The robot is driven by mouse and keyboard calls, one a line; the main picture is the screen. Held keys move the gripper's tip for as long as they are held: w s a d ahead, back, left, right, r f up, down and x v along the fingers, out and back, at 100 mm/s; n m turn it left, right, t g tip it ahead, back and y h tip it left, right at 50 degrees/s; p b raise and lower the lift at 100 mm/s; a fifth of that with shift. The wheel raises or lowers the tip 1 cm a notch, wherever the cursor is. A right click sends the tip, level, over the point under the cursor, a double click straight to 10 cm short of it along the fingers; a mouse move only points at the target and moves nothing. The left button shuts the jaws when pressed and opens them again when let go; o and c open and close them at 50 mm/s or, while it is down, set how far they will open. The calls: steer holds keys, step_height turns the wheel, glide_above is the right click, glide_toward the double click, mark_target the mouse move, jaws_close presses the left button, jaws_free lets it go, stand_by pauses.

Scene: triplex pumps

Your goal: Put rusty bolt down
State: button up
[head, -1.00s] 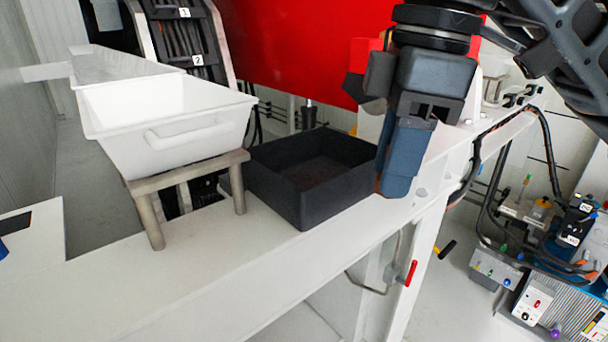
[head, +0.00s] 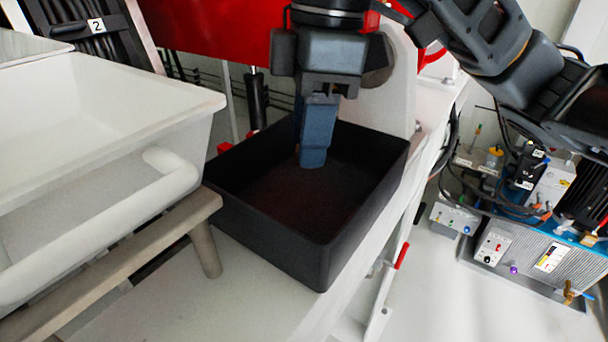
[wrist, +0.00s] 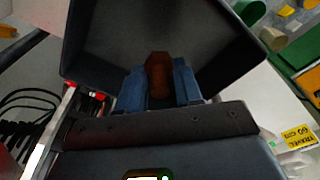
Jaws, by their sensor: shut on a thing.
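The rusty bolt (wrist: 159,75) is brown and shows between the two blue fingers in the wrist view. My gripper (wrist: 160,88) is shut on it. In the head view my gripper (head: 313,163) points down inside the open black bin (head: 270,240). The bin's dark inner floor lies beneath the fingers. The bolt is mostly hidden by the fingers in the head view. I cannot tell whether it touches the bin floor.
A white tub (head: 95,130) with a handle stands on a metal stand (head: 206,240) left of the bin. A red panel (head: 190,30) is behind. A red-handled valve (head: 401,256) is below the ledge at right. The bin's interior around the fingers looks clear.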

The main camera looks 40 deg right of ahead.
mark_target(309, 199)
steer(key=shift+f+b, duration=0.35)
steer(key=shift+f, duration=2.4)
steer(key=shift+f, duration=0.1)
steer(key=o, duration=1.1)
steer(key=shift+c, duration=0.2)
steer(key=r, duration=0.4)
steer(key=r+p, duration=0.1)
steer(key=r, duration=0.3)
steer(key=d+r, duration=0.1)
steer(key=r, duration=0.3)
steer(key=shift+s+d+p, duration=0.1)
steer(key=shift+s+p, duration=0.25)
